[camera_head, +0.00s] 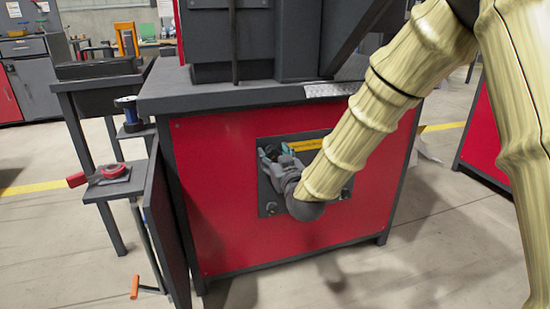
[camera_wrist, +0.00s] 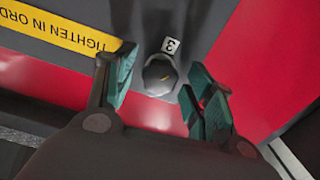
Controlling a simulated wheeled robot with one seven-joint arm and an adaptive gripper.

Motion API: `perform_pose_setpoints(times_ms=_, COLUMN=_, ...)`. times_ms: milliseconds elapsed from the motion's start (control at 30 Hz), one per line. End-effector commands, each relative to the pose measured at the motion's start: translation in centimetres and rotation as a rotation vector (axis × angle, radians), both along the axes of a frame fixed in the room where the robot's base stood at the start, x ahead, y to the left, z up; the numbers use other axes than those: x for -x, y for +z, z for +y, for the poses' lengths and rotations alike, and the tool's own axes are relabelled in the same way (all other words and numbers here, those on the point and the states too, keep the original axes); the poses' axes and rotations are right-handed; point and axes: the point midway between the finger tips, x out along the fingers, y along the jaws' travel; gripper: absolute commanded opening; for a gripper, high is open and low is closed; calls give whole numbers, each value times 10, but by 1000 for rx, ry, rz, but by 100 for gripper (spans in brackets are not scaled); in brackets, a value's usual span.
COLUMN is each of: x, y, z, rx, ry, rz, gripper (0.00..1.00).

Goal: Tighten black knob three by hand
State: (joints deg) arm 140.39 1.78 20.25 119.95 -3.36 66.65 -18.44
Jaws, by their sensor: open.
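Black knob three (camera_wrist: 160,74) shows in the wrist view, round and dark, with a small white tag reading 3 (camera_wrist: 170,45) beside it. My gripper (camera_wrist: 158,88) is open, with a teal-padded finger on either side of the knob in the picture. I cannot tell whether the pads reach around the knob or touch it. In the head view, my gripper (camera_head: 275,154) is at the upper left of the dark panel (camera_head: 315,185) on the red cabinet front and hides that knob.
Other dark knobs sit on the panel at the lower left (camera_head: 271,208) and right (camera_head: 345,193). A yellow strip (camera_wrist: 60,28) reads "TIGHTEN IN ORD". A dark hinged door (camera_head: 165,230) stands left of the red cabinet (camera_head: 225,235); a small shelf (camera_head: 105,190) holds a red item.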

Motion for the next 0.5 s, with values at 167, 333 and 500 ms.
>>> perform_pose_setpoints(times_ms=167, x=0, y=0, z=0, rx=0, ry=0, rz=0, gripper=32)
perform_pose_setpoints(times_ms=333, x=0, y=0, z=0, rx=0, ry=0, rz=0, gripper=7)
perform_pose_setpoints(times_ms=500, x=0, y=0, z=0, rx=-8, ry=0, rz=2, gripper=7)
